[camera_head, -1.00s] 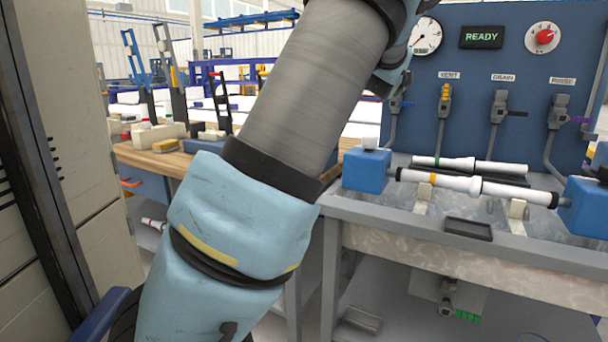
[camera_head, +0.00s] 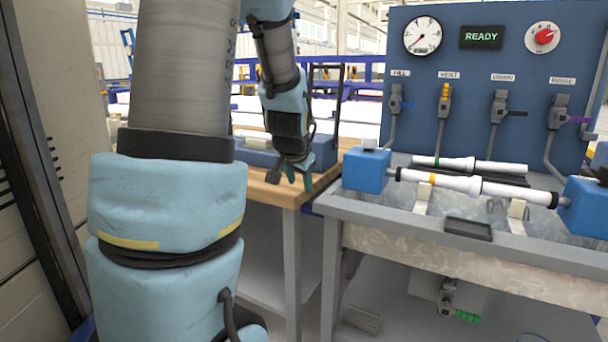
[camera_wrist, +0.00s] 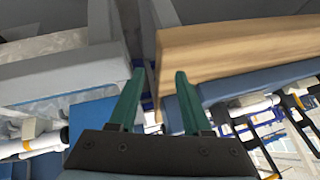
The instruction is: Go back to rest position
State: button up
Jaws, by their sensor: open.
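My gripper (camera_head: 291,180) hangs at the front right corner of the wooden bench, left of the test sink, in the head view. In the wrist view its two green fingers (camera_wrist: 158,80) are apart with nothing between them. A white pipe assembly (camera_head: 470,186) with an orange band lies between two blue blocks over the sink. A second white pipe (camera_head: 470,164) lies behind it. My gripper is apart from both pipes.
The wooden bench (camera_head: 262,186) also shows in the wrist view (camera_wrist: 235,45). The sink (camera_head: 400,212) stands right of it, below a blue panel (camera_head: 470,60) with a gauge, valves and a READY display. A tall beige cabinet (camera_head: 62,150) stands at the left.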

jog(key=s+a+f+n+g, duration=0.3)
jog(key=s, duration=0.6)
jog(key=s+a+f+n+g, duration=0.2)
jog(key=s+a+f+n, duration=0.15)
jog(key=s, duration=0.55)
notch_tip(320, 180, down, 11)
jog(key=s+d+g+b, duration=0.1)
jog(key=b, duration=0.9)
notch_tip(320, 180, up, 26)
jog(key=p, duration=2.5)
jog(key=shift+y, duration=0.4)
jog(key=shift+m, duration=0.25)
